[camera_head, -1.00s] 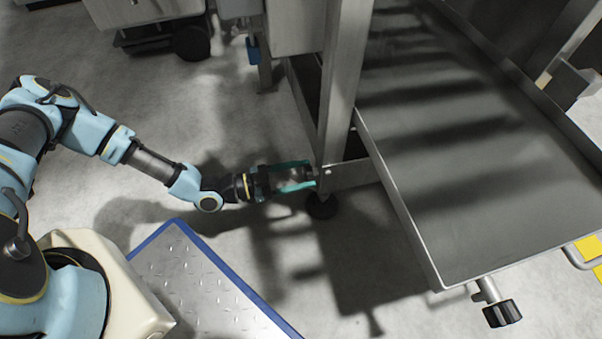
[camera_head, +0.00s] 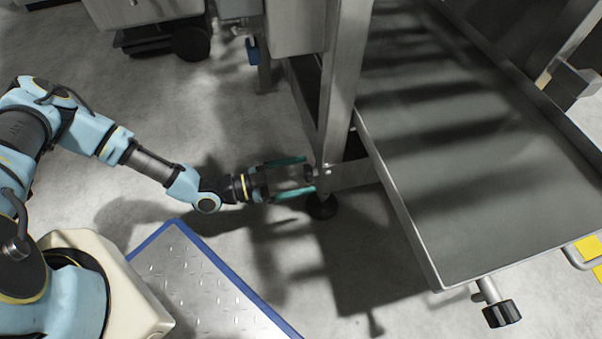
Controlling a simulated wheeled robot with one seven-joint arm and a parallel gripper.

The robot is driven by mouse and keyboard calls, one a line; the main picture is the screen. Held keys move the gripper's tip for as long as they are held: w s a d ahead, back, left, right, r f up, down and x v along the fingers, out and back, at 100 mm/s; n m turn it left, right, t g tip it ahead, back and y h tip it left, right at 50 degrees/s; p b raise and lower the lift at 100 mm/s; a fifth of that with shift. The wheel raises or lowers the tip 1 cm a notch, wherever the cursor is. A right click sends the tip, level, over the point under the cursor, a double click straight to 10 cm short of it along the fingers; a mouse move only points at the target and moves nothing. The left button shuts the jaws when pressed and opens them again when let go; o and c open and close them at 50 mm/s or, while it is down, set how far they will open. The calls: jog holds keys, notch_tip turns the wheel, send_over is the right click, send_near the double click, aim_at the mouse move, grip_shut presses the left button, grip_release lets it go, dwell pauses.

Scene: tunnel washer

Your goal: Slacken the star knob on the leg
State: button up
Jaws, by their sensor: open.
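The steel leg (camera_head: 341,85) stands upright at the middle of the view, with a round black foot (camera_head: 321,208) on the floor. A small dark knob (camera_head: 310,173) shows on the leg's left side, low down; its star shape is too small to make out. My gripper (camera_head: 304,175) reaches in level from the left. Its two teal fingers are spread apart, one above and one below the knob in the picture, with their tips close to the leg. I cannot tell whether either finger touches the knob.
A wide steel tray (camera_head: 470,170) lies to the right of the leg. A black knob (camera_head: 502,313) on a pipe hangs under its front corner. A blue-edged tread plate (camera_head: 205,280) lies below my arm. Open floor lies left of the leg.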

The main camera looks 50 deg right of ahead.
jog(key=p+v, duration=0.2)
jog(key=v, duration=0.8)
jog(key=shift+a, duration=0.2)
